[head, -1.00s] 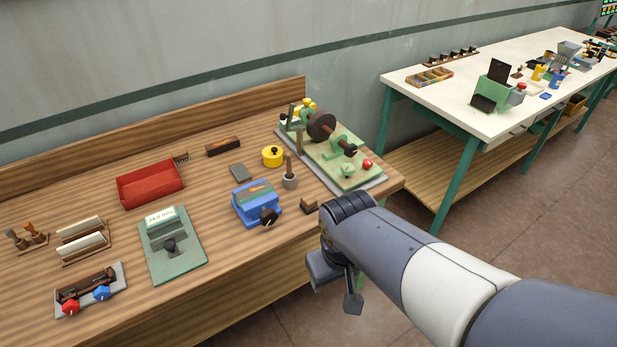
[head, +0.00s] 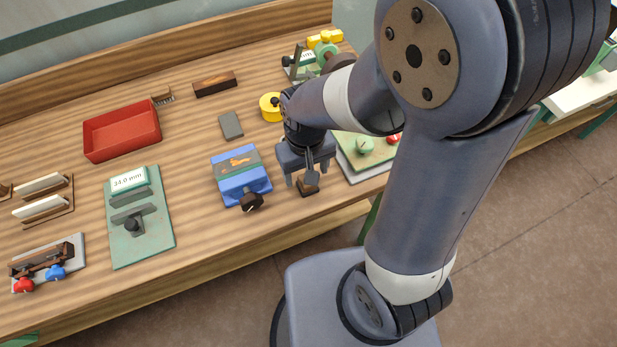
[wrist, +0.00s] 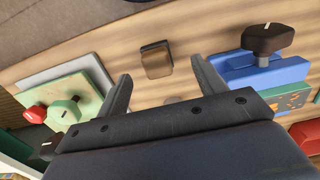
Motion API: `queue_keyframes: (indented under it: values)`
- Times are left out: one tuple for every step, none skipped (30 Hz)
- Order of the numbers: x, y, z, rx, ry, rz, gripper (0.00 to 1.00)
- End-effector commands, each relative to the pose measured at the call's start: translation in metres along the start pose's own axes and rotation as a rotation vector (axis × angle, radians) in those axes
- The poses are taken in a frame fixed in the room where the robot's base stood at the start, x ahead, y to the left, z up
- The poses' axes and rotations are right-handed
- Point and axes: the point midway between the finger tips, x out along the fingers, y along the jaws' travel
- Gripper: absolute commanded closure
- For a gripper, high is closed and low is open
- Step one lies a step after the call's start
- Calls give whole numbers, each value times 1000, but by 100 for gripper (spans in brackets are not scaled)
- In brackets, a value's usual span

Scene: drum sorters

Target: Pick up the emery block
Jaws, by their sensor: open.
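A small block, brown with a dark end, which I take to be the emery block (head: 308,187), lies on the wooden bench near its front edge. It also shows in the wrist view (wrist: 157,62), upper middle, with its full top visible. My gripper (head: 308,174) is open and empty above it, pointing down. In the wrist view the two fingers (wrist: 160,75) stand apart to either side of the block's place in the picture, and do not touch it. In the head view my gripper partly covers the block.
A blue box with a dark knob (head: 241,178) stands close left of the block. A green-plated machine (head: 365,150) with a red knob is close right. A yellow tin (head: 270,107), grey slab (head: 231,125) and red tray (head: 122,132) lie farther back or left.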

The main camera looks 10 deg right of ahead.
Motion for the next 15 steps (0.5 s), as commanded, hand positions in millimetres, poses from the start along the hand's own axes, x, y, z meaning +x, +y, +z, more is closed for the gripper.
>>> queue_keyframes:
  values:
    - [7,0,0,0,-3,0,34]
    - [10,0,0,0,-3,0,34]
    - [12,0,0,0,-2,0,34]
    - [14,0,0,0,-1,0,34]
    - [15,0,0,0,0,0,34]
    - [16,0,0,0,0,0,34]
    - [17,1,0,1,0,0,34]
    - [18,1,-1,1,0,0,34]
    - [20,1,-1,1,-1,0,34]
    - [22,2,-2,1,-1,0,34]
    - [25,2,-3,2,-2,0,34]
    - [29,3,-4,2,-3,0,34]
    - [32,4,-5,2,-3,0,34]
    - [35,5,-6,2,-4,0,34]
    - [40,6,-7,2,-4,0,34]
